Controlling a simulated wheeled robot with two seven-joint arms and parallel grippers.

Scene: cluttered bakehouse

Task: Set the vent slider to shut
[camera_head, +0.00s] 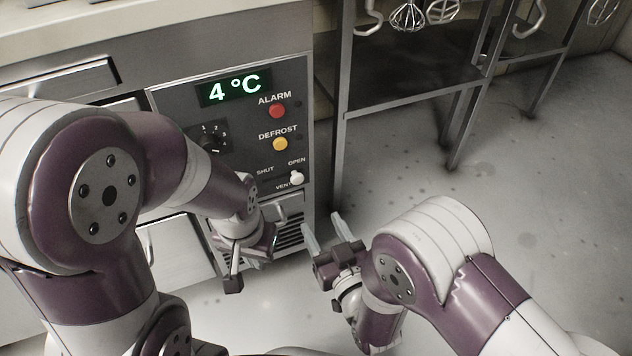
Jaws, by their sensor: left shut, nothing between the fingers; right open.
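The vent slider's white knob (296,178) sits at the right end of its track, under the OPEN label, on the lower part of the control panel (182,100). The SHUT label is to the left of OPEN, and VENT is printed below. My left gripper (246,250) is shut and empty, below and left of the knob, apart from it. Part of the slider's track is hard to make out. My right gripper (325,232) is open and empty, below and right of the knob, its fingers pointing up toward the panel's side.
The panel also has a 4 °C display (234,89), a red ALARM button (277,111), a yellow DEFROST button (280,144) and a black dial (209,140). A louvred grille (291,236) is below the slider. A metal rack (400,100) with hanging whisks stands at right.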

